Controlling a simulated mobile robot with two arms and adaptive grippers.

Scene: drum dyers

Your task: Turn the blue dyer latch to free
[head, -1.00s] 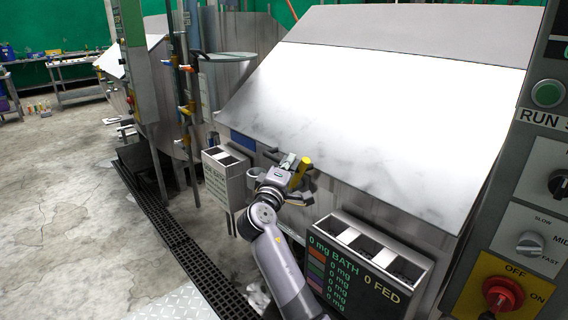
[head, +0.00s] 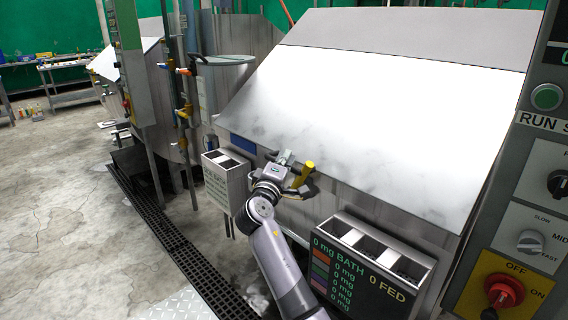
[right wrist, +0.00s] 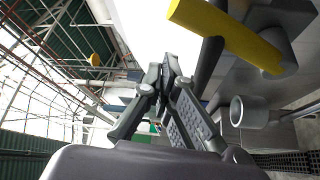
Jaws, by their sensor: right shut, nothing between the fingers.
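The latch on the front of the near steel dyer has a yellow grip (head: 304,174) with dark metal parts around it. A blue plate (head: 243,142) marks this dyer's front, left of the latch. My right gripper (head: 285,158) is just left of the yellow grip, shut and empty. In the right wrist view its fingertips (right wrist: 167,72) meet, and the yellow grip (right wrist: 228,35) lies to their right, apart from them. The gripper hides part of the latch's left side. My left gripper is not in view.
A white compartment box (head: 226,178) hangs left of the latch. A dosing tray with a display (head: 372,262) stands below right. The control panel (head: 520,210) with a red knob is at the right edge. A floor drain (head: 180,245) and bare concrete lie left.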

